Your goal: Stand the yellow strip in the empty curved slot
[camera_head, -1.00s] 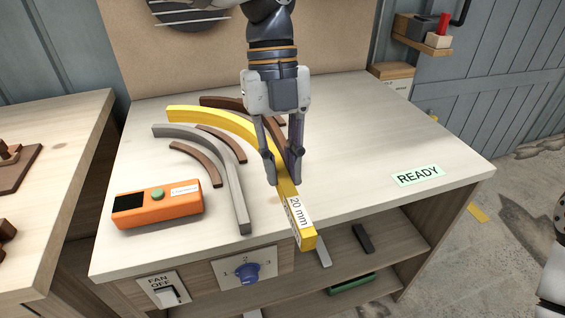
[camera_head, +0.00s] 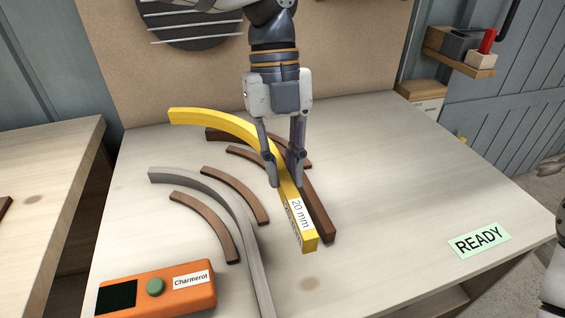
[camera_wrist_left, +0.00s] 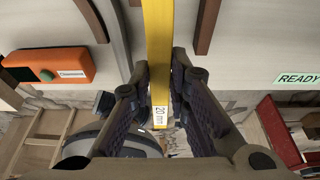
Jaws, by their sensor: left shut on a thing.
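The yellow curved strip (camera_head: 230,124), labelled "20 mm", is held by my left gripper (camera_head: 285,182), whose fingers are shut on its nearer half. It also shows running up the left wrist view (camera_wrist_left: 158,40). The strip appears to hang over the bench, its labelled end towards the camera. Two brown curved pieces lie beyond and beneath it, a longer one (camera_head: 318,218) and a shorter one (camera_head: 240,153), partly hidden by strip and gripper. The gap between these brown pieces looks empty where visible. My right gripper is out of view.
A grey curved strip (camera_head: 245,225) runs between two other brown curved pieces, an inner one (camera_head: 205,222) and an outer one (camera_head: 237,193). An orange device (camera_head: 155,290) lies front left. A "READY" label (camera_head: 480,240) is at right.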

